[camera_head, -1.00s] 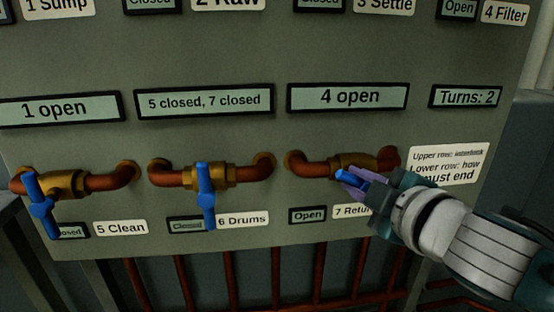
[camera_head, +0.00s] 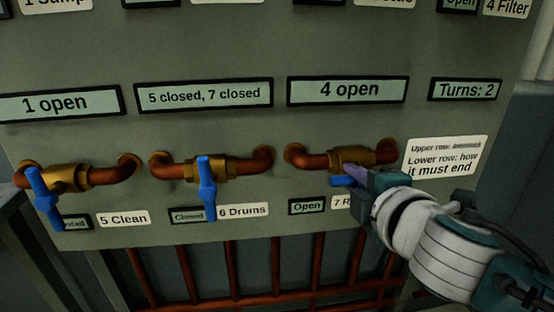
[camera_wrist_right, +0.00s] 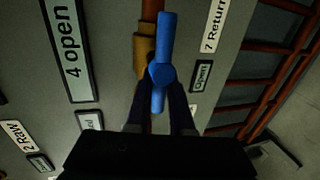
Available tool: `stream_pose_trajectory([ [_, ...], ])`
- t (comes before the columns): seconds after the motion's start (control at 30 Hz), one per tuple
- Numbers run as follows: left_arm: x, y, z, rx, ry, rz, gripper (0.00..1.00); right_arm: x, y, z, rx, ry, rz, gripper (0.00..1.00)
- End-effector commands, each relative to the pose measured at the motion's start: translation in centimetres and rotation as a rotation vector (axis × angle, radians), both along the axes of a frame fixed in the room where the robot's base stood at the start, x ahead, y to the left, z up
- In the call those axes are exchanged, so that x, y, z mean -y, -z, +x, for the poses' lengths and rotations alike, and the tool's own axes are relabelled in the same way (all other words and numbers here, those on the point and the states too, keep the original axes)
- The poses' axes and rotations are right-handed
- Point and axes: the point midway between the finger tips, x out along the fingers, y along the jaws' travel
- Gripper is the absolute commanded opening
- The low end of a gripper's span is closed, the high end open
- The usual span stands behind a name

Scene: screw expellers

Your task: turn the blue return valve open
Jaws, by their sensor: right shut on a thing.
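The blue return valve handle (camera_head: 343,181) sits on the brass valve body (camera_head: 352,157) at the right of the lower row. In the right wrist view the handle (camera_wrist_right: 161,70) lies along the line of the pipe. The small display (camera_head: 308,207) beside the partly hidden "7 Return" tag reads "Open". My right gripper (camera_head: 359,180) is at the handle and covers much of it in the head view. In the right wrist view its fingers (camera_wrist_right: 160,105) are on both sides of the handle's near end, shut on it. My left gripper is not in view.
Two other blue handles, "5 Clean" (camera_head: 42,191) and "6 Drums" (camera_head: 206,188), hang down across their pipes to the left. A counter (camera_head: 465,90) reads "Turns: 2". Red pipes (camera_head: 235,270) run below the panel. The space in front of the panel's left part is clear.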

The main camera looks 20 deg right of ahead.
Motion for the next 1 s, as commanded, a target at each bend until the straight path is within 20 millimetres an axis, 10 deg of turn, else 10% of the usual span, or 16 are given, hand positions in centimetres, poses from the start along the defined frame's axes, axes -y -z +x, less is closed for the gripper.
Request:
stream_pose_trajectory([
  [0.3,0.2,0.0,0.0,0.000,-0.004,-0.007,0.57,0.0,0.1,0.0,-0.002,0.001,-0.005,0.00],
  [0.33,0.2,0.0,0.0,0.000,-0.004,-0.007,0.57,0.0,0.1,0.0,-0.002,0.001,-0.005,0.24],
  [0.57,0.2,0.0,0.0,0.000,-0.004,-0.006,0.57,0.0,0.0,0.0,-0.002,0.000,-0.003,0.50],
  [1.0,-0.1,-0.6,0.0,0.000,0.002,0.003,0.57,-0.4,-0.5,-1.8,-0.003,-0.001,-0.001,0.51],
])
